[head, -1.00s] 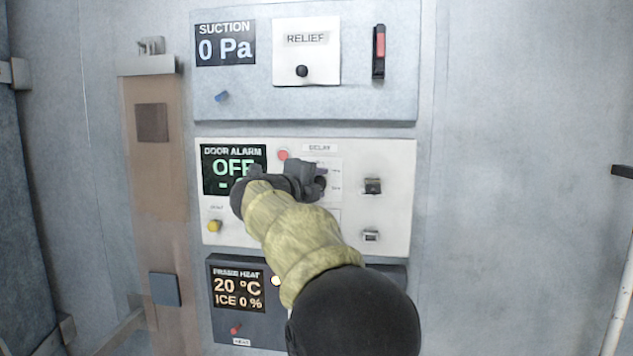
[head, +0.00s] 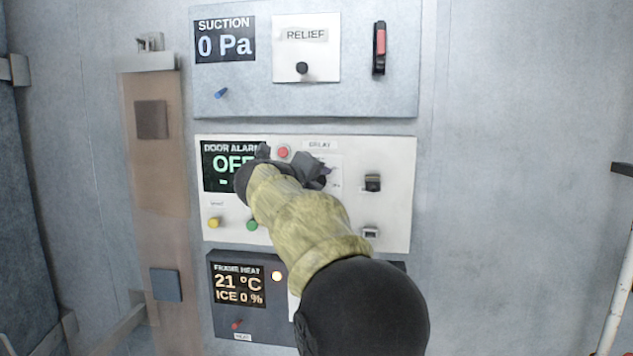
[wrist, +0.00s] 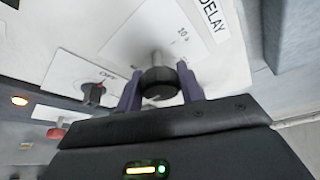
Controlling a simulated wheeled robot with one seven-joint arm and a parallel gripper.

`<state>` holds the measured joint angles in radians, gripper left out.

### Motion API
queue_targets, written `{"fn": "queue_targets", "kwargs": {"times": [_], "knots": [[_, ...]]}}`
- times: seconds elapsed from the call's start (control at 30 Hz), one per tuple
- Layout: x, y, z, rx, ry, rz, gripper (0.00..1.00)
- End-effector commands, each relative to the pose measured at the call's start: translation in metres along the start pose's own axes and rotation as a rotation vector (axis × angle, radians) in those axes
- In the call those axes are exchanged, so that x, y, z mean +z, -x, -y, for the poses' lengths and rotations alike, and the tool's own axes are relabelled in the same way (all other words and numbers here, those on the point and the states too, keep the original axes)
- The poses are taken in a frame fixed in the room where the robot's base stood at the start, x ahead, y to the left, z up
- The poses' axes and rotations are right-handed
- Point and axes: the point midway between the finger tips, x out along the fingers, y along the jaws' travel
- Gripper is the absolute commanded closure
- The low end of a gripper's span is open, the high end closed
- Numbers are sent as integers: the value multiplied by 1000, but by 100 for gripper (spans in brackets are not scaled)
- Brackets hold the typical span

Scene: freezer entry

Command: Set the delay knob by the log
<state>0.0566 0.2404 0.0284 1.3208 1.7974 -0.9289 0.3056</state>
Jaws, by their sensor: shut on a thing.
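The delay knob (wrist: 158,84) is a black round knob on a white dial plate. It sits between the two fingers of my gripper (wrist: 160,92) in the wrist view, and the gripper is shut on it. The DELAY label (wrist: 213,14) is beside the plate, and a "10" mark shows near the knob. In the head view my gripper (head: 318,176) is at the dial on the white door alarm panel (head: 395,160), and my arm hides part of the dial. The door alarm display (head: 225,165) reads OFF; its lower line is partly covered. No log is readable.
The suction panel (head: 240,105) above reads 0 Pa. The frame heat display (head: 237,283) below reads 21 °C, ICE 0 %.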

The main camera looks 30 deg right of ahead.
Motion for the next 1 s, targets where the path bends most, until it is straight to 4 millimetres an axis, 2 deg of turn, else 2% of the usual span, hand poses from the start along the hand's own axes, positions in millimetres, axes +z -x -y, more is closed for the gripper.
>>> {"fn": "queue_targets", "kwargs": {"times": [0.03, 0.13, 0.43, 0.57, 0.77, 1.0], "knots": [[-1, -1, -2, 4, 0, -4, 60], [-1, -1, -2, 3, 0, -4, 41], [0, 0, -1, 1, 1, -2, 41], [0, 7, -2, 1, 0, 0, 41], [-1, 37, -4, 2, -1, 3, 41], [-1, 85, -4, 2, -1, 3, 41]]}}
